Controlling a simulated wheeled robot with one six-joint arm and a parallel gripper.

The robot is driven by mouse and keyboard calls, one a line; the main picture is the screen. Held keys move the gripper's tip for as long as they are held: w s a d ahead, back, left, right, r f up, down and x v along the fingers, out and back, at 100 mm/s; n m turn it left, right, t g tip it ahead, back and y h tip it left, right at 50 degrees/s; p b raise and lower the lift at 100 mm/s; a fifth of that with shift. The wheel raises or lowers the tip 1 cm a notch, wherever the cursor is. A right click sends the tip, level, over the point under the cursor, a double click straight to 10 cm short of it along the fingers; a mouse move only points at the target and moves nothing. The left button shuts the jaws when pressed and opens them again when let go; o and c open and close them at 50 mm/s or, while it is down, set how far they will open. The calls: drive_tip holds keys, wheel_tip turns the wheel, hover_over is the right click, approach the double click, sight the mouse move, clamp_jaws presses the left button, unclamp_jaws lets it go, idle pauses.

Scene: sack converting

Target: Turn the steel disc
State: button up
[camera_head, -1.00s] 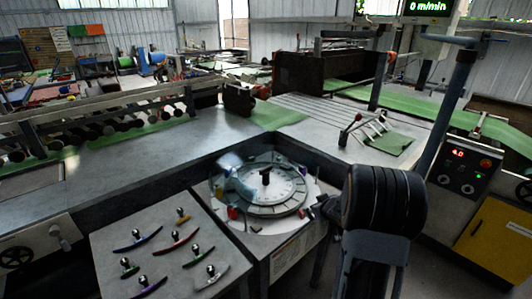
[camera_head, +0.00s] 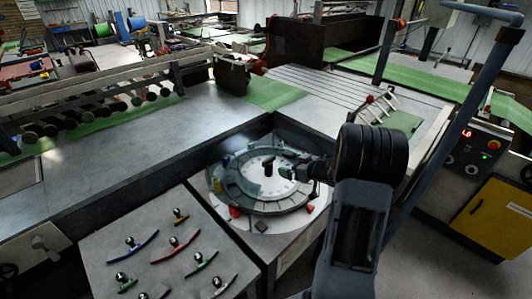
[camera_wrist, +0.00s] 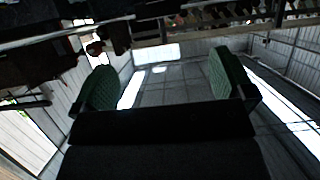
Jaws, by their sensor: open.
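The steel disc (camera_head: 243,201) lies flat on a round pale plate at the inner corner of the benches in the head view. The disc is not seen there.
A sloping grey panel (camera_head: 150,221) with several coloured curved handles stands at the front left. A long grey bench (camera_head: 130,172) lies behind it. A slatted table (camera_head: 335,98) with green sheet is beyond the disc. A control box (camera_head: 478,147) and yellow cabinet (camera_head: 497,222) stand at right.

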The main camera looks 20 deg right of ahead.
sight(270, 159)
drive_tip(key=p+x, duration=0.2)
drive_tip(key=x, duration=1.1)
drive_tip(key=shift+w+a, duration=0.1)
drive_tip(key=shift+w, duration=0.3)
